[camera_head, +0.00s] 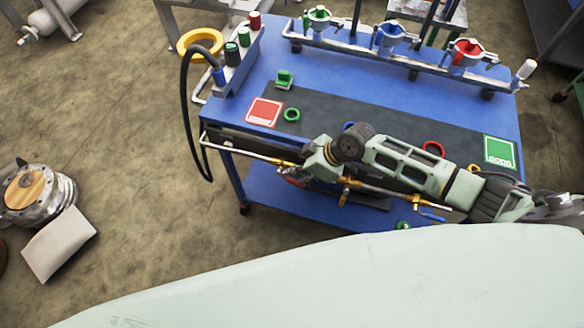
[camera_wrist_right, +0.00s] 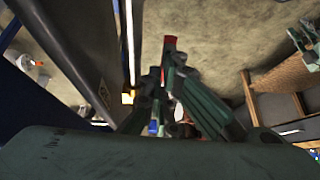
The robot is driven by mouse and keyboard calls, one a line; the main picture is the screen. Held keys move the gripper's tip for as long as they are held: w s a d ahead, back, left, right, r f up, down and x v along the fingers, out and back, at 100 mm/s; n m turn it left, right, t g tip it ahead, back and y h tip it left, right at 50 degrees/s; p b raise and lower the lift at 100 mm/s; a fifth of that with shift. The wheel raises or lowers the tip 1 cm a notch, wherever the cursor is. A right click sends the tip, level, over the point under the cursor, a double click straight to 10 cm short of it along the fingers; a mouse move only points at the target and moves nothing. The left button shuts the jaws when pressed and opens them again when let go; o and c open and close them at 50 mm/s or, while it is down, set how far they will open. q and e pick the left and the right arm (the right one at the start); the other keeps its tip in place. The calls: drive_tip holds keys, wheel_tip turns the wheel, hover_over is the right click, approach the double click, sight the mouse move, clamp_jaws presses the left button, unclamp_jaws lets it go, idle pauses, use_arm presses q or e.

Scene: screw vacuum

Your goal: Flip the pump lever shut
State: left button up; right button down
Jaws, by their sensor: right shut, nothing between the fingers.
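A brass-fitted pipe (camera_head: 368,187) runs along the front edge of the blue cart, with several valves on it. A small red part, possibly a lever, shows beside my right gripper (camera_head: 305,172) at the pipe's left part. A blue lever (camera_head: 432,217) hangs near the pipe's right end. My right arm comes in from the right across the cart's front. In the right wrist view the right gripper (camera_wrist_right: 166,85) is shut and empty, with a red tip (camera_wrist_right: 170,42) just beyond it. I cannot tell whether they touch. My left gripper is not in view.
The blue cart top (camera_head: 330,75) holds a red card (camera_head: 264,111), a green card (camera_head: 499,151) and a green ring (camera_head: 291,115). A rack with several coloured clamps stands at its back. A metal flange (camera_head: 60,190) is at the left. The floor left of the cart is largely free.

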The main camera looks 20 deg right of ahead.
drive_tip(key=shift+s+d+f+b, duration=0.15)
drive_tip(key=shift+f+b, duration=0.25)
drive_tip(key=shift+f, duration=0.3)
drive_tip(key=shift+r, duration=0.15)
idle(0.9)
